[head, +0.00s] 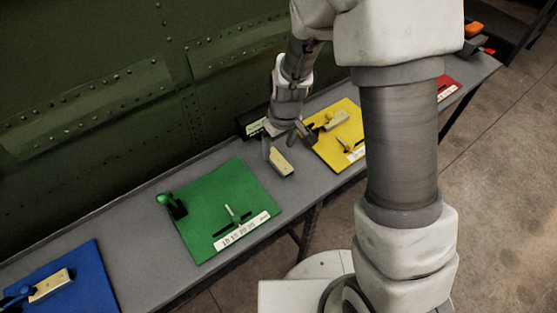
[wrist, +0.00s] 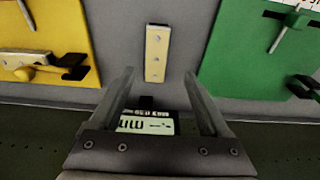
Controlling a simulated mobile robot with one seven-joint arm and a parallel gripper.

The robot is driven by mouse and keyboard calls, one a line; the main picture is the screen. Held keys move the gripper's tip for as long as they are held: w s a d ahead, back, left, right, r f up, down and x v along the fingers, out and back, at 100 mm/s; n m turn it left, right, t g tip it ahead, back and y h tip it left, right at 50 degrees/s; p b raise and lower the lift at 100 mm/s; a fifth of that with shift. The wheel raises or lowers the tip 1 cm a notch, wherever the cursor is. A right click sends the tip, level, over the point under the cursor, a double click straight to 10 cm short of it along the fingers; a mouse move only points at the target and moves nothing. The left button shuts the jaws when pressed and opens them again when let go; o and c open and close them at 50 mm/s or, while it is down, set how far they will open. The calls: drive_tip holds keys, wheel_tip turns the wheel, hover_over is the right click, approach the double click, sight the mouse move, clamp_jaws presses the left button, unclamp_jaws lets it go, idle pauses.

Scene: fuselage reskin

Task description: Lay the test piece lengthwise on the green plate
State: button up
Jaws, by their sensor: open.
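The test piece, a pale yellow bar with a few small holes (head: 281,161), lies flat on the grey bench between the green and yellow plates. In the wrist view the bar (wrist: 156,55) stands lengthwise, just beyond the fingertips. My gripper (head: 285,141) is open and empty above the bench, close to the bar; its two fingers (wrist: 159,75) show apart, with nothing between them. The green plate (head: 202,198) lies left of the bar in the head view and right in the wrist view (wrist: 245,65). It carries a green-knobbed clamp, a small upright pin and a white label strip.
The yellow plate (head: 323,150) holds another pale bar and a clamp. A blue plate (head: 88,283) with a similar bar is at the lower left. A dark box with a display (wrist: 146,124) sits by the riveted green wall (head: 90,90). Bare bench lies around the loose bar.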

sight(279, 160)
drive_tip(key=shift+w+d+f, duration=0.1)
drive_tip(key=shift+w+f, duration=0.15)
drive_tip(key=shift+f, duration=1.3)
drive_tip(key=shift+w+f, duration=0.2)
drive_tip(key=shift+f, duration=1.35)
clamp_jaws()
